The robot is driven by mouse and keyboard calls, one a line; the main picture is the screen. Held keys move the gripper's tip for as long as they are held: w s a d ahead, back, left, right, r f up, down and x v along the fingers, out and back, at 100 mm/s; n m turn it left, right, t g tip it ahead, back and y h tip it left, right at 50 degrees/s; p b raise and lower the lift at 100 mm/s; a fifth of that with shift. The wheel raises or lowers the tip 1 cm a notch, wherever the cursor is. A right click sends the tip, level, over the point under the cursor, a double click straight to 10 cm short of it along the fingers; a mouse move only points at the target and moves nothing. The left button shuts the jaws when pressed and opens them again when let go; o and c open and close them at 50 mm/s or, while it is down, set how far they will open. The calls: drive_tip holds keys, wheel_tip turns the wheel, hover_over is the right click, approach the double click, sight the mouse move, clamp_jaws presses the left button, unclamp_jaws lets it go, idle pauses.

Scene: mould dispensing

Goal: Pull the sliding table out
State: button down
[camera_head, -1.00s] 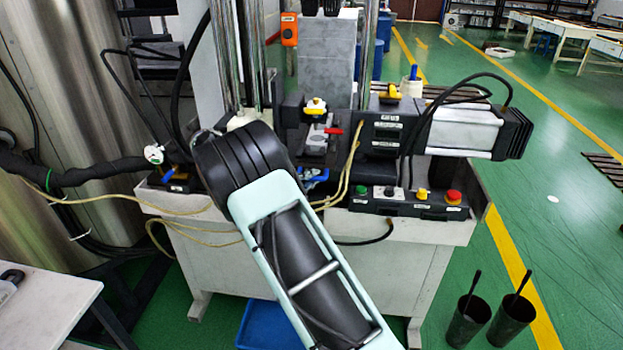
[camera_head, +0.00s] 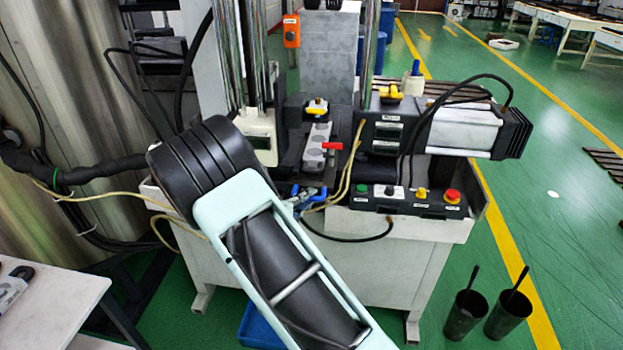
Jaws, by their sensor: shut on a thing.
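The dark sliding table (camera_head: 293,163) sits low in the middle of the white-based machine, between the steel columns and the black control housing. A grey mould block (camera_head: 316,150) with round recesses lies on it, and a red lever (camera_head: 332,146) sticks out at its right. Blue handle-like parts (camera_head: 308,195) show at the front of the table, just beyond my arm's edge. My thick arm links cross the front of the machine from lower right to centre left. My gripper is hidden behind them, so its contact with the table cannot be seen.
Yellow hoses (camera_head: 345,172) hang right of the table. A button panel (camera_head: 408,202) stands at the machine's front right. Two dark cups (camera_head: 466,316) are on the floor at lower right. A white bench (camera_head: 60,300) is at lower left.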

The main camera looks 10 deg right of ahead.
drive_tip(key=s+a+p, duration=0.2)
drive_tip(key=s+a, duration=0.1)
drive_tip(key=s, duration=0.8)
drive_tip(key=s+a+p, duration=0.3)
drive_tip(key=s+a, duration=0.1)
drive_tip(key=s, duration=0.7)
drive_tip(key=shift+s+a, duration=0.2)
drive_tip(key=shift+s, duration=0.15)
drive_tip(key=c, duration=2)
unclamp_jaws()
drive_tip(key=shift+o, duration=0.2)
drive_tip(key=v, duration=1.2)
drive_tip(key=shift+r, duration=0.15)
